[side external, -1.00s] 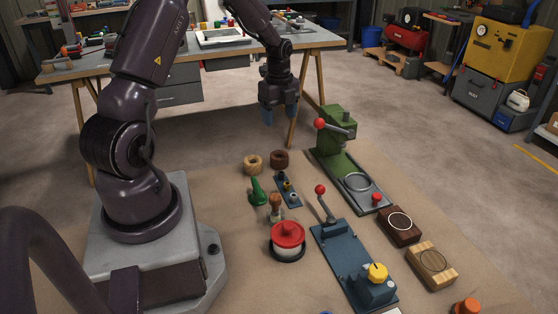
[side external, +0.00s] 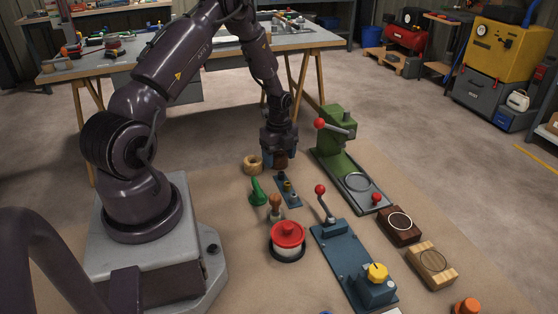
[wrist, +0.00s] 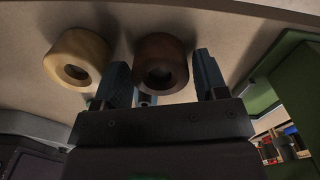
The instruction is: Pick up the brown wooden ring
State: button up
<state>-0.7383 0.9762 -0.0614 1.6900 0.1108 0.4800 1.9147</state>
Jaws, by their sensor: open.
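The brown wooden ring (wrist: 168,54) is dark and lies on the tan mat, its round hole visible in the wrist view. In the side external view the brown ring (side external: 281,161) is partly hidden by my gripper (side external: 279,150), which is low over it. In the wrist view my gripper (wrist: 164,84) is open, with one blue finger on each side of the brown ring. I cannot tell whether the fingers touch it. A lighter wooden ring (side external: 253,165) lies just left of it and also shows in the wrist view (wrist: 76,58).
A green press (side external: 340,150) stands close to the right. A small blue rack (side external: 287,188) with pegs and a green cone-like piece (side external: 257,191) are in front. A blue lever fixture (side external: 345,260) and a red-topped tub (side external: 287,238) are nearer the camera.

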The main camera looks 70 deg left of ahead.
jog(key=shift+f, duration=0.1)
jog(key=shift+c, duration=0.4)
jog(key=c, duration=0.6)
